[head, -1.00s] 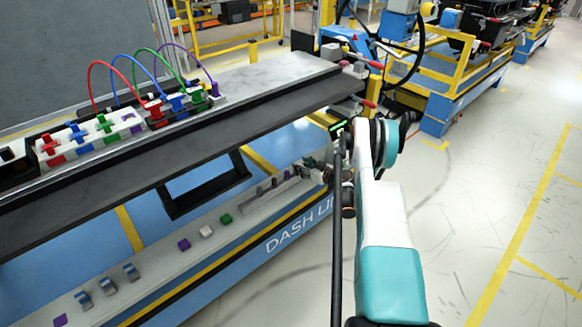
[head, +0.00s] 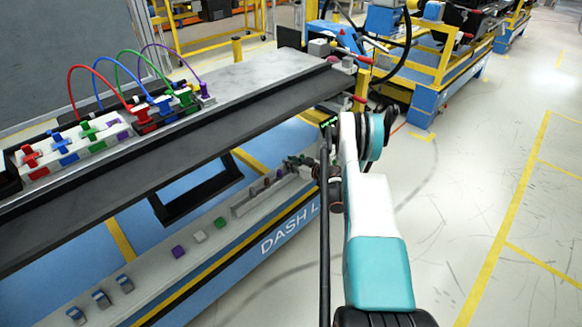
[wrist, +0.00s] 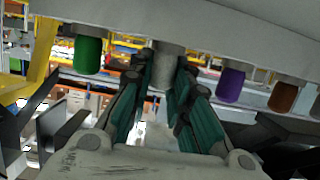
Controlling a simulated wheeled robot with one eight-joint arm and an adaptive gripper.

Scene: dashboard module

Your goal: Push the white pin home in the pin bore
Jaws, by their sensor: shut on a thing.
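The white pin (wrist: 165,68), pale grey in the shade, shows in the wrist view as a short cylinder at the edge of a grey rail (wrist: 215,45). My gripper (wrist: 160,84) has its teal fingers on both sides of this pin and is shut on it. How deep the pin sits is hard to tell, and its bore cannot be made out. In the head view my gripper is small and partly hidden by my arm, at the far end of the lower ledge (head: 150,272).
In the wrist view a green pin (wrist: 88,54) is left of the white one; a purple pin (wrist: 230,85) and a brown pin (wrist: 283,96) are right. In the head view, coloured connectors with looped cables (head: 145,118) stand on the upper bench. Floor at right is clear.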

